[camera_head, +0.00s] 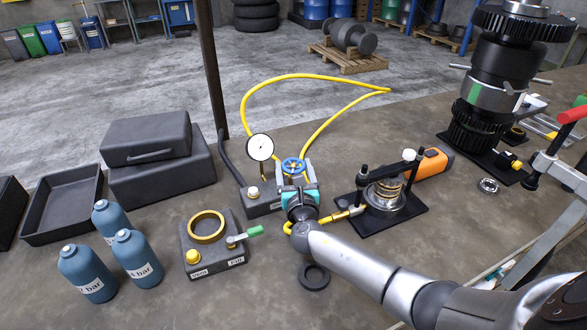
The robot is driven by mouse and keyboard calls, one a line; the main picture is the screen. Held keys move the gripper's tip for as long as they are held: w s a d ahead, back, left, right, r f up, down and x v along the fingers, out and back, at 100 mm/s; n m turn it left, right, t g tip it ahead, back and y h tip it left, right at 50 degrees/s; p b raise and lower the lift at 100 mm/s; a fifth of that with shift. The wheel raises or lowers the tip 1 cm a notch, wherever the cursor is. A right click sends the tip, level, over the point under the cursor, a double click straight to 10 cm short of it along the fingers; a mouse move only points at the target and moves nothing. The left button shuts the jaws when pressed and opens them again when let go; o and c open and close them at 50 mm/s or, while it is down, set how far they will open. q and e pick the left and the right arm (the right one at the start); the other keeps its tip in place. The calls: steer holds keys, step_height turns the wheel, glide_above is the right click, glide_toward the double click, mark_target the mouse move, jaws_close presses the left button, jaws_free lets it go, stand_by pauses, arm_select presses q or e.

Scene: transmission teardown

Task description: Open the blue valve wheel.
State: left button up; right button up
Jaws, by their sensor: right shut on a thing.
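The blue valve wheel (294,166) sits on a small grey pump block (262,201) with a round white gauge (260,148), in the middle of the head view. My right arm reaches in from the lower right. My right gripper (297,183) is at the near side of the wheel, shut on it as far as I can see. The gripper body hides the wheel's near side and the valve's lower part. My left gripper is not in view.
A yellow hose (275,79) loops behind the valve. A black fixture (400,216) with a stack of rings stands close on the right. A grey block with a brass ring (206,226) and blue bottles (137,257) stand left. A black ring (314,276) lies in front.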

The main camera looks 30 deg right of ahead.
steer(key=shift+n+t+y+b, duration=0.4)
steer(key=shift+n+y, duration=0.4)
steer(key=shift+y, duration=0.4)
steer(key=o, duration=1.2)
steer(key=shift+s, duration=0.15)
steer(key=s+a, duration=0.1)
steer(key=s, duration=0.4)
steer(key=s+a, duration=0.1)
steer(key=s, duration=0.3)
steer(key=s+a, duration=0.1)
steer(key=s, duration=0.4)
steer(key=shift+s+p, duration=0.35)
steer(key=shift+p, duration=0.05)
